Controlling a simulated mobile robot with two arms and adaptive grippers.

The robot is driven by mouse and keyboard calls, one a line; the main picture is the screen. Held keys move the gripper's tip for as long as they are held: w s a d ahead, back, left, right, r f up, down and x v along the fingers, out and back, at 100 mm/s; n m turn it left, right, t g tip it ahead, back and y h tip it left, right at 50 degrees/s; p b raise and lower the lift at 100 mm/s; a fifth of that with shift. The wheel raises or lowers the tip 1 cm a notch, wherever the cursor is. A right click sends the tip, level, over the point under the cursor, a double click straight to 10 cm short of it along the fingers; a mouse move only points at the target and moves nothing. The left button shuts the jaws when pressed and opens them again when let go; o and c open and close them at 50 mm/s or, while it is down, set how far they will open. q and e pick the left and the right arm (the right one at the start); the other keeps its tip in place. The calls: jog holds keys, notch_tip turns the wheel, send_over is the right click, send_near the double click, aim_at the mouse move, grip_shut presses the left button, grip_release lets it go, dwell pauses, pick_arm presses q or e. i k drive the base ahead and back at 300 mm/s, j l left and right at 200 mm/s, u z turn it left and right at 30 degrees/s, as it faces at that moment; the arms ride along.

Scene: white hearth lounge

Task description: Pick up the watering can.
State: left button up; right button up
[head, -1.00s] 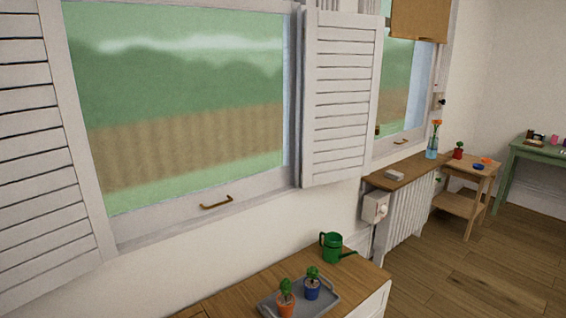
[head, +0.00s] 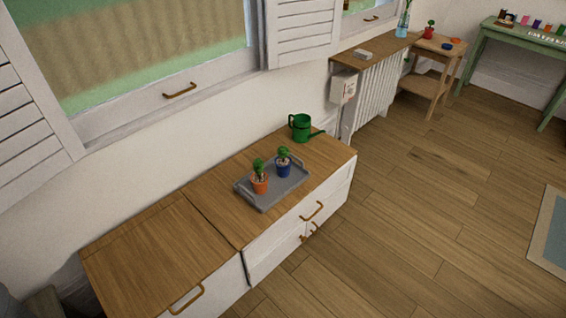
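The green watering can (head: 301,129) stands upright on the wooden top of a white cabinet (head: 222,202), near its far right corner against the wall. Its spout points to the right and its handle is on the left. Neither of my grippers is in the head view.
A grey tray (head: 266,197) with an orange potted plant (head: 260,180) and a blue potted plant (head: 283,163) sits in front of the can. A radiator (head: 376,98) under a wooden shelf is beyond. The wood floor (head: 420,220) to the right is clear, up to a rug (head: 549,232).

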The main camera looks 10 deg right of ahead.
aim_at(302, 133)
jog(key=i+l+u, duration=0.1)
jog(key=u, duration=0.3)
jog(key=l+u, duration=0.25)
jog(key=u, duration=0.15)
jog(key=i+l+u, duration=0.1)
jog(key=u, duration=0.3)
jog(key=l+u, duration=0.4)
jog(key=j, duration=0.1)
